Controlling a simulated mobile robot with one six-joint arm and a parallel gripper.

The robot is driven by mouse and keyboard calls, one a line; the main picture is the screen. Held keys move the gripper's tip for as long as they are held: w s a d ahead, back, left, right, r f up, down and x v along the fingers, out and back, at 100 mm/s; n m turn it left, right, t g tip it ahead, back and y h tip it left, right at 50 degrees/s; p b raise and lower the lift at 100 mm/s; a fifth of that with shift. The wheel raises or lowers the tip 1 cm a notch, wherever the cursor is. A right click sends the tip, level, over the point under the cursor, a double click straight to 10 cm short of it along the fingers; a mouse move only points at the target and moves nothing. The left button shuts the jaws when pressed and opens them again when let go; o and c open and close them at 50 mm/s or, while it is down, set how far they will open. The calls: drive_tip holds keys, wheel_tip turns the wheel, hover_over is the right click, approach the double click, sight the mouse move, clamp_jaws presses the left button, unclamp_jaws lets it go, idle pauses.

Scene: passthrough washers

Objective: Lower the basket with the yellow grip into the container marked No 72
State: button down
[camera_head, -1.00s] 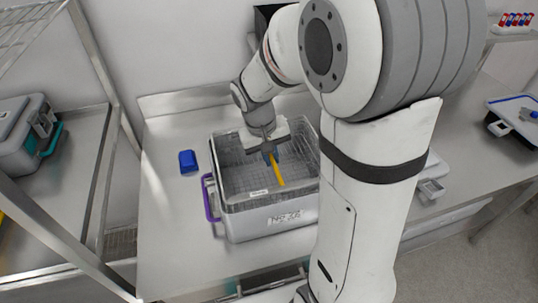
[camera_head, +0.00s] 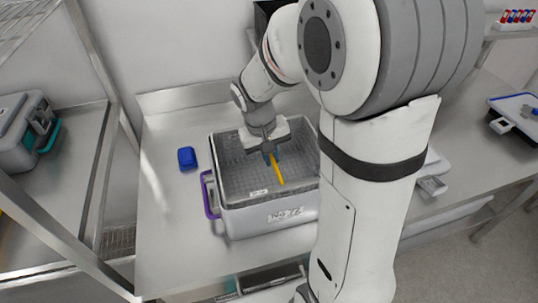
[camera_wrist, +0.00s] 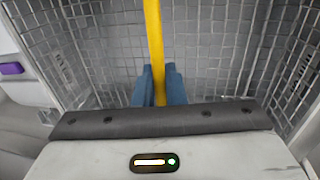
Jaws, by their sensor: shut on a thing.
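A wire basket (camera_head: 235,178) with a yellow grip (camera_head: 279,172) sits at the mouth of a white container (camera_head: 262,218) whose front label reads "No 72". The basket's upper rim is about level with the container's top. My gripper (camera_head: 270,157) is shut on the yellow grip from above. In the wrist view, the blue fingertips (camera_wrist: 159,88) close around the yellow grip (camera_wrist: 153,35), with the mesh of the basket (camera_wrist: 205,45) behind. Whether the basket touches the container's floor is hidden.
A purple handle (camera_head: 209,195) is on the container's left side. A blue block (camera_head: 187,158) lies on the steel table (camera_head: 165,215) to the left. A grey case (camera_head: 25,130) stands on the left bench. My arm hides the container's right side.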

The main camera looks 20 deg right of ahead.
sight(269, 171)
drive_tip(key=shift+f+b, duration=3.15)
drive_tip(key=shift+f, duration=0.7)
idle(1.5)
idle(0.3)
drive_tip(key=c, duration=0.9)
unclamp_jaws()
drive_tip(key=shift+r+p, duration=2.6)
drive_tip(key=shift+r, duration=0.9)
